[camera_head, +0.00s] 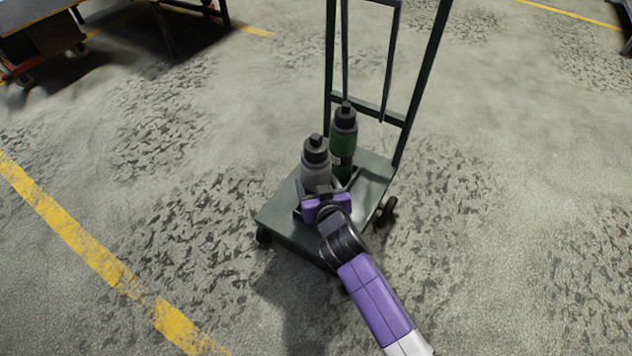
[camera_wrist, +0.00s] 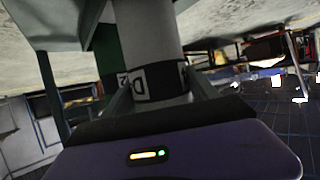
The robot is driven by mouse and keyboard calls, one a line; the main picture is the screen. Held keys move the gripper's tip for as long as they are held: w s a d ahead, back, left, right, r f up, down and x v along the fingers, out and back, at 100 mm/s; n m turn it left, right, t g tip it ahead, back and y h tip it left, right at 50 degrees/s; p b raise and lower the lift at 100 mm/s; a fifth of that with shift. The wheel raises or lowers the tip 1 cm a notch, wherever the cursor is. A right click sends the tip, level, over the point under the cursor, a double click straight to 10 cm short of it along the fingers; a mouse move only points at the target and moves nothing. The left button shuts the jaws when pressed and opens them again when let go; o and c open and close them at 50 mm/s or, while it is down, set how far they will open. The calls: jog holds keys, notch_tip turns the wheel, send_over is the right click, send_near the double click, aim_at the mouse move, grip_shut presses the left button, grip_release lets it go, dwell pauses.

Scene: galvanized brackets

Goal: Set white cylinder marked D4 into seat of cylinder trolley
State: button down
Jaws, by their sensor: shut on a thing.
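The white cylinder (camera_head: 316,170) with a dark cap stands upright over the trolley platform, on the left of a green cylinder (camera_head: 343,140). My gripper (camera_head: 322,193) is shut on it from the front. The wrist view appears upside down and shows the white cylinder (camera_wrist: 147,40) between the fingers, with a dark band bearing a "D"; the rest of the mark is turned away. The cylinder trolley (camera_head: 375,178) is dark green with a tall frame. The cylinder's foot and its seat are hidden by my gripper, so I cannot tell whether it rests in the seat.
The green cylinder stands close behind and to the right of the white one. The trolley's upright frame (camera_head: 398,85) rises at the back. A workbench (camera_head: 35,18) is at the far upper left. The floor around the trolley is clear, with yellow lines (camera_head: 75,240).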

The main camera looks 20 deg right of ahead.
jog(key=shift+w+f+b, duration=0.1)
jog(key=shift+f+b, duration=0.2)
jog(key=shift+b, duration=0.15)
jog(key=shift+c, duration=1.5)
grip_release()
jog(key=shift+r, duration=0.1)
jog(key=shift+o, duration=0.7)
jog(key=p+v, duration=0.3)
jog(key=v, duration=0.4)
jog(key=shift+s, duration=0.45)
jog(key=shift+a, duration=0.1)
